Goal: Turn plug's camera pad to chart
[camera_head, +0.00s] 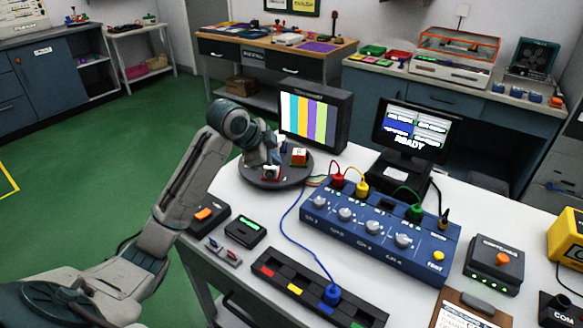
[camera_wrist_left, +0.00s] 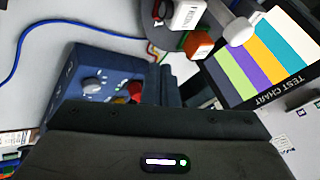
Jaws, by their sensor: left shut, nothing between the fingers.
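A dark round turntable (camera_head: 262,183) stands on the white table before the test chart screen (camera_head: 308,120), which shows coloured vertical stripes. On it are an orange-and-white block (camera_head: 299,156) and a small red-and-white item (camera_head: 270,173). My left gripper (camera_head: 275,160) is shut and empty, low over the turntable, partly hiding it. I cannot tell whether it touches anything there. The wrist view shows part of the turntable (camera_wrist_left: 173,40), the orange block (camera_wrist_left: 198,45), a white item (camera_wrist_left: 187,14) and the chart (camera_wrist_left: 265,55). My right gripper is not in view.
A blue test box (camera_head: 380,232) carries red, yellow and green plugs with cables. A blue plug (camera_head: 331,294) stands in a dark strip (camera_head: 290,285). A READY monitor (camera_head: 415,130) stands behind the box. A small black device (camera_head: 238,230) lies near the table's left edge.

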